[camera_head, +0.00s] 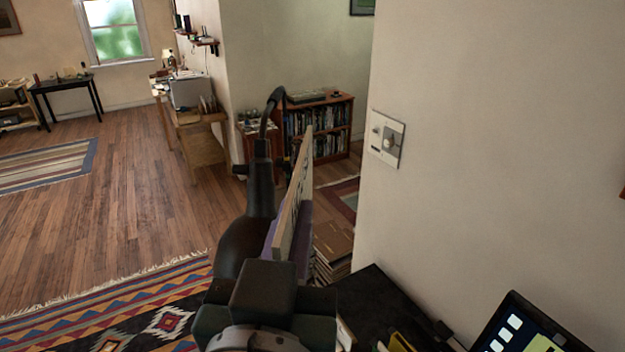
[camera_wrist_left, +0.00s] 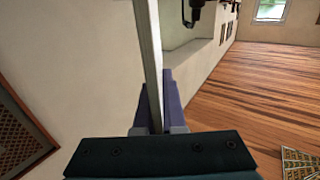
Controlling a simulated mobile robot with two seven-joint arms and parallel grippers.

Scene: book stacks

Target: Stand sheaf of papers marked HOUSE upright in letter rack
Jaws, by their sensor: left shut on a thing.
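My left gripper (camera_head: 286,240) is shut on a thin, pale sheaf of papers (camera_head: 300,178) in the middle of the head view. The sheaf stands on edge and points up and away from the jaws, with dark marks on its face that are too steeply angled to read. In the left wrist view the sheaf (camera_wrist_left: 152,55) shows as a narrow, pale upright strip between the purple fingers of the left gripper (camera_wrist_left: 154,110). My right gripper is not in view. I cannot clearly make out a letter rack in either view.
A white wall with a switch plate (camera_head: 387,139) stands close on the right. A black surface (camera_head: 385,305) with a tablet (camera_head: 528,328) is at the lower right. Stacked books (camera_head: 333,250) lie behind the gripper. A bookcase (camera_head: 318,125) stands beyond. Wooden floor (camera_head: 110,205) is open at left.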

